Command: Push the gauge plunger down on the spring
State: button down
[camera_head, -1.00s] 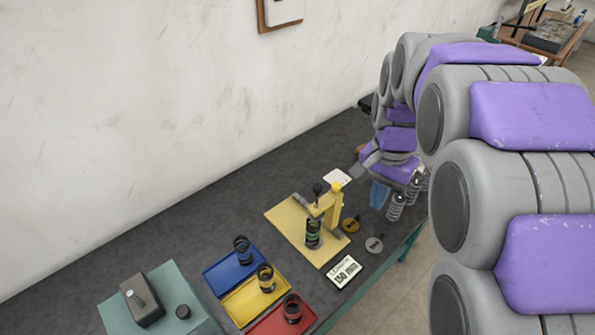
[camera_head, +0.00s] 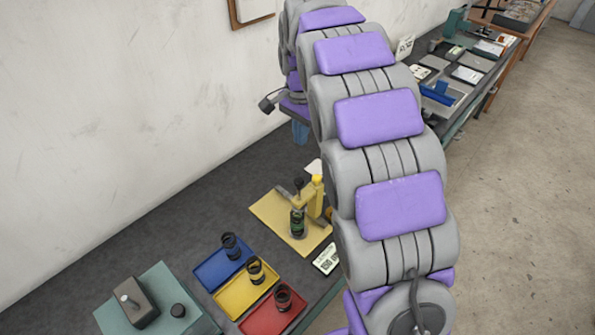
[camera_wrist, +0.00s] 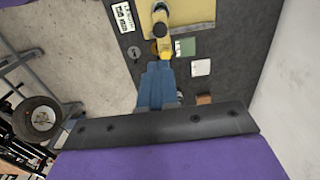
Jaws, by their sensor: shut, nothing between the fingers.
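The gauge is a yellow stand (camera_head: 316,198) on a yellow board (camera_head: 268,213), with a dark-knobbed plunger (camera_head: 298,184) at its top. A dark spring unit with a green band (camera_head: 297,224) stands upright under the plunger. Whether the plunger touches it is unclear. My gripper (camera_head: 300,140) has blue fingers, shut and empty, raised beyond the gauge near the wall side and apart from it. In the wrist view the shut fingers (camera_wrist: 158,66) point toward the gauge's yellow end (camera_wrist: 165,50). My arm hides part of the bench right of the gauge.
Blue (camera_head: 212,272), yellow (camera_head: 235,299) and red (camera_head: 263,320) trays, each with a dark spring unit, lie in front of the gauge. A printed card (camera_head: 326,259) lies beside the board. The wall (camera_head: 130,110) bounds the bench's left side.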

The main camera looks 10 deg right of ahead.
aim_at(300, 181)
jog(key=shift+f, duration=0.15)
notch_tip(300, 181, down, 14)
jog(key=shift+a+r, duration=0.1)
dwell(0.4)
jog(key=f, duration=0.1)
jog(key=s+f, duration=0.1)
jog(key=f, duration=0.1)
jog(key=f+b, duration=0.1)
jog(key=f, duration=0.1)
jog(key=shift+s+f, duration=0.1)
jog(key=shift+s, duration=0.15)
jog(key=r, duration=0.1)
jog(key=w+r, duration=0.1)
jog(key=shift+r+g, duration=0.3)
jog(key=shift+r, duration=0.05)
notch_tip(300, 181, up, 17)
jog(key=t, duration=0.1)
jog(key=shift+s+f, duration=0.2)
jog(key=shift+s, duration=0.1)
dwell(0.6)
